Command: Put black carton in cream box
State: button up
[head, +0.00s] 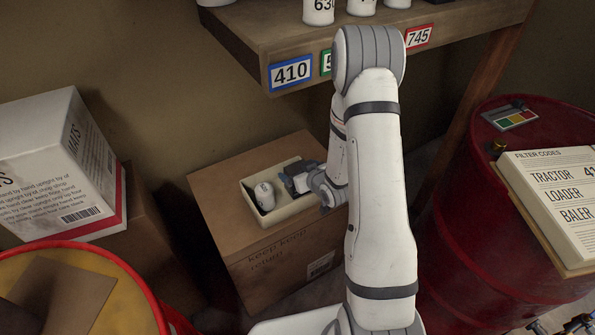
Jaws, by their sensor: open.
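The cream box (291,213) is a shallow open tray on top of a brown cardboard box. A white cylindrical item (265,196) lies in its left part. My gripper (291,182) is over the right part of the cream box, its dark fingers pointing left towards the white item. It is open. I cannot pick out a black carton apart from the dark fingers. My arm and wrist hide the area right of the cream box.
The brown cardboard box (225,215) stands below a wooden shelf (300,45) with number labels. A red drum (480,240) with a filter-code book (555,190) is at right. A white carton (60,165) and yellow-topped drum (120,305) are at left.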

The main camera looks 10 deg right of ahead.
jog(key=shift+r, duration=0.25)
jog(key=p+v, duration=0.8)
jog(key=v, duration=0.4)
notch_tip(320, 180, up, 14)
jog(key=s+d+m+g+h, duration=0.1)
jog(key=d+g+h, duration=0.2)
jog(key=g+h, duration=0.1)
jog(key=s+a+r+m+g, duration=0.1)
jog(key=s+a+r+g, duration=0.1)
jog(key=s+r, duration=0.5)
jog(key=s+a+r+m+g, duration=0.1)
jog(key=s+a+r, duration=0.4)
jog(key=s, duration=0.5)
notch_tip(320, 180, up, 2)
jog(key=shift+s+r+m+g, duration=0.1)
jog(key=shift+s+m+g, duration=0.15)
jog(key=shift+g, duration=0.65)
